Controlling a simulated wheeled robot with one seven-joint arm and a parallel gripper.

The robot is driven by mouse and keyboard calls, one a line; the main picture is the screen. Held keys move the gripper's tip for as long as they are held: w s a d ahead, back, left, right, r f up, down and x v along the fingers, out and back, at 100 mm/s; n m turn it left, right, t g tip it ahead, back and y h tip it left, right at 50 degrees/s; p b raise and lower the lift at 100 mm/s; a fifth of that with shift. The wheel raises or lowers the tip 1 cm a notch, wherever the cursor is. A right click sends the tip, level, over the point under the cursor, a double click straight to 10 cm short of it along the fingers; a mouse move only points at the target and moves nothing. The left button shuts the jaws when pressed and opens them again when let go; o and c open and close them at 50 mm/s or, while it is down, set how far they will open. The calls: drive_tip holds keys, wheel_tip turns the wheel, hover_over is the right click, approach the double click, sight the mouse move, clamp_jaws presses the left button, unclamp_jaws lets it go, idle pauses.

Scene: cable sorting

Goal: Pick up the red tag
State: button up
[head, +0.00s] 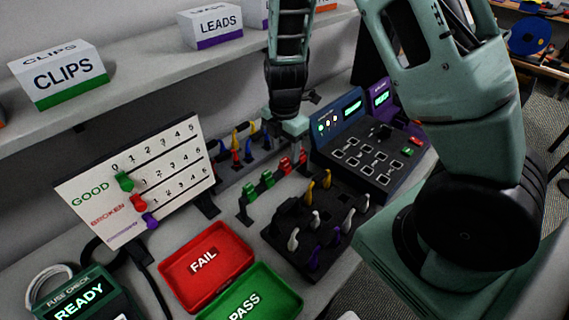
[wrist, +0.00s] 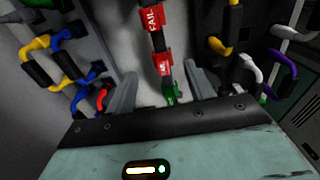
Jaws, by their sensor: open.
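Two red tags sit on a dark rail on the table: one is the nearer red tag (head: 285,166), and the other is at the rail's far end (head: 302,158). In the wrist view, a red tag marked FAIL (wrist: 151,19) is at the top. A second red tag (wrist: 163,64) lies between the fingertips of my gripper (wrist: 160,72). My gripper is open, with a finger on each side of the rail, and I see no contact. In the head view, my gripper (head: 298,143) hangs just over the red end. A green tag (wrist: 171,93) is closest to the gripper body.
Green tags (head: 250,194) share the rail. A cable rack (head: 240,165) stands behind, and a dark block with cables (head: 290,222) is in front. A tester panel (head: 365,155) stands at right. The red FAIL tray (head: 180,268) and green PASS tray (head: 285,303) are nearer.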

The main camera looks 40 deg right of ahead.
sight(285, 160)
drive_tip(key=f, duration=0.2)
drive_tip(key=f+p, duration=0.1)
drive_tip(key=f, duration=0.1)
drive_tip(key=shift+s+a, duration=0.1)
drive_tip(key=shift+s, duration=0.15)
drive_tip(key=shift+f, duration=0.6)
drive_tip(key=c, duration=1)
